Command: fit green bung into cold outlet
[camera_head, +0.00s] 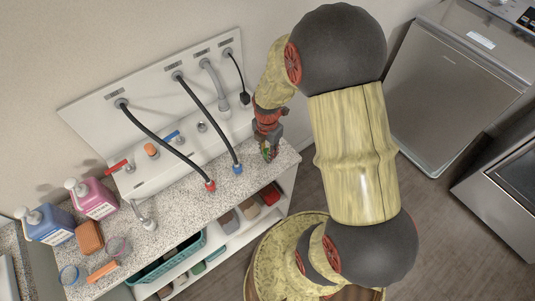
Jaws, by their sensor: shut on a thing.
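My gripper (268,152) points down over the right end of the speckled counter. It is shut on a small green bung (265,147), mostly hidden between the fingers. A white sloping panel (150,90) behind the counter carries several fittings, each with a small label too small to read. A blue-handled valve (173,136) and a red-handled valve (118,166) sit on the ledge below it, left of my gripper. I cannot tell for certain which opening is the cold outlet. The bung is apart from the panel fittings.
Black hoses end in a red coupling (210,186) and a blue coupling (237,169) on the counter (190,205). A grey pipe (212,80) and a black cord (237,75) hang near my gripper. Bottles (94,198) stand at the left. An orange knob (151,149) sits between the valves.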

